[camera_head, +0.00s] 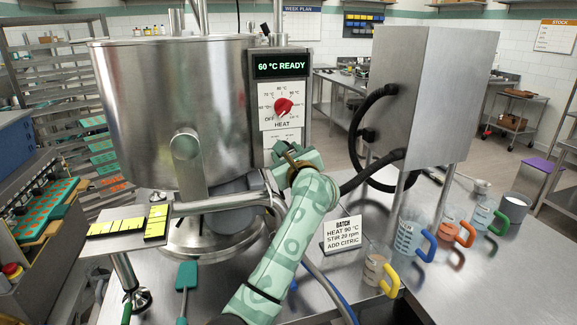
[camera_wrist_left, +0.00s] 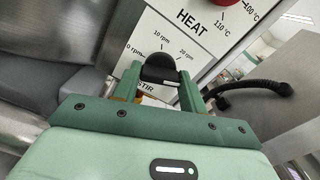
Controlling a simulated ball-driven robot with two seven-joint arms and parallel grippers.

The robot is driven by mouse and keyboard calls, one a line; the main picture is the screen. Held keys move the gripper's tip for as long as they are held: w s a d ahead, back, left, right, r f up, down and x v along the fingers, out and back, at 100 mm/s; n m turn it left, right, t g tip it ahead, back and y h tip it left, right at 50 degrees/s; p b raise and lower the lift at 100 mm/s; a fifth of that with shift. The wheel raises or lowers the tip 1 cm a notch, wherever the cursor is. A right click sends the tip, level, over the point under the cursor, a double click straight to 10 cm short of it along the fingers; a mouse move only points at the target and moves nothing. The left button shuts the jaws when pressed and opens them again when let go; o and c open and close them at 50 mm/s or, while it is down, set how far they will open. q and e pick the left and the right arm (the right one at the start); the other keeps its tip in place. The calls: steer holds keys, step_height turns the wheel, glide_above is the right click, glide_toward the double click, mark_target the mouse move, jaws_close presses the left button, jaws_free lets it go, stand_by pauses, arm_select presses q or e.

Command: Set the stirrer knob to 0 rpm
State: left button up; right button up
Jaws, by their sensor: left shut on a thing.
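The black stirrer knob (camera_wrist_left: 158,68) sits on the white STIR dial (camera_wrist_left: 150,30) in the left wrist view, below the HEAT lettering. Marks for 0, 10 and 20 rpm fan around it. My left gripper (camera_wrist_left: 158,82) is shut on the knob, one green finger on each side. In the head view my left gripper (camera_head: 291,153) is at the lower part of the control panel (camera_head: 294,134) and hides the stirrer knob. I cannot tell which mark the knob points at. My right gripper is not in view.
The red heat knob (camera_head: 284,107) is just above, under a display (camera_head: 281,66) reading 60 °C READY. The steel kettle (camera_head: 180,110) stands left of the panel, a steel box (camera_head: 420,90) with black hoses right. Jugs (camera_head: 412,235) and a batch card (camera_head: 342,235) stand on the table.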

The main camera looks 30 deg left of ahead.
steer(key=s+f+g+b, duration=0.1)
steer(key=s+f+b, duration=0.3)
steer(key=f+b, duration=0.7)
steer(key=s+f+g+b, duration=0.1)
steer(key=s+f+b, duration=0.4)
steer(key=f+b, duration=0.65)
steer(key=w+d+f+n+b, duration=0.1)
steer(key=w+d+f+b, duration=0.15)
steer(key=b, duration=0.45)
arm_select(q)
steer(key=shift+f+n+b, duration=0.15)
steer(key=shift+n+b, duration=1.4)
steer(key=shift+n, duration=14.35)
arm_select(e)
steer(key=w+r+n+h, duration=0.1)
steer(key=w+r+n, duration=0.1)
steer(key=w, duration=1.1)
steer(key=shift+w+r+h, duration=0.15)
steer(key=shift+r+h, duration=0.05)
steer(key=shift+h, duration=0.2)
arm_select(q)
steer(key=o, duration=1)
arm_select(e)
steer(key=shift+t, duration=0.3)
